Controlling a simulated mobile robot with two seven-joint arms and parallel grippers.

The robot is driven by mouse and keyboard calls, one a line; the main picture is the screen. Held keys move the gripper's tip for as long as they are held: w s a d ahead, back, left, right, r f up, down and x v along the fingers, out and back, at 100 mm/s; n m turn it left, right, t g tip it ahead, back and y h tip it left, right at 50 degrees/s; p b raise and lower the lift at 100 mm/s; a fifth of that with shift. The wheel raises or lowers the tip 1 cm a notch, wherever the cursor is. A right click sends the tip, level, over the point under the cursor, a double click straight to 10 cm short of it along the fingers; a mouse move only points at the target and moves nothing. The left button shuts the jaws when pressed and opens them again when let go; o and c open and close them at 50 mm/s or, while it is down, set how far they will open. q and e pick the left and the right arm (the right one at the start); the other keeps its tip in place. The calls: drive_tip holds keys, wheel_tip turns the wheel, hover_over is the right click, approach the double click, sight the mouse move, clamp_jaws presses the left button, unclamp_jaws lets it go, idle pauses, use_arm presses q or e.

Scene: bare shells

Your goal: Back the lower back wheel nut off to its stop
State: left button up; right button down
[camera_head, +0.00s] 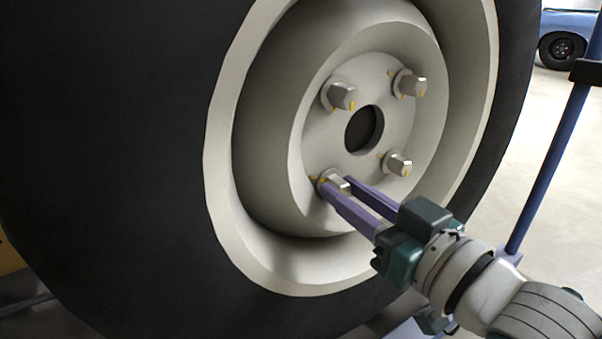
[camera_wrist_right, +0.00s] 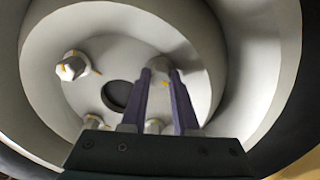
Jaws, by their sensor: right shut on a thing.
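The wheel (camera_head: 225,190) fills most of the head view, with a pale rim and a dark tyre. Its hub carries several grey hex nuts around a dark centre hole. My right gripper (camera_head: 335,184) reaches in from the lower right, its purple fingers shut on the lower-left nut (camera_head: 337,180). That nut also shows between the fingertips in the wrist view (camera_wrist_right: 160,66). The fingers hide part of it. Yellow marks show by the nut, but I cannot tell how far it is turned. My left gripper is not in view.
The other nuts sit at upper left (camera_head: 342,95), upper right (camera_head: 410,84) and right (camera_head: 397,163) on the hub. The deep rim wall surrounds the fingers. A blue post (camera_head: 548,165) stands at right, and a blue car (camera_head: 570,25) is far behind.

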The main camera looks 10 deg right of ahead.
drive_tip(key=shift+n, duration=0.4)
drive_tip(key=shift+n+p, duration=0.3)
drive_tip(key=shift+p, duration=0.15)
drive_tip(key=n+p, duration=0.1)
drive_tip(key=n, duration=0.5)
drive_tip(key=shift+p, duration=0.4)
drive_tip(key=shift+f+n+b, duration=0.15)
drive_tip(key=shift+n+b, duration=0.8)
drive_tip(key=shift+n, duration=7.65)
drive_tip(key=shift+a, duration=0.1)
drive_tip(key=c, duration=0.7)
unclamp_jaws()
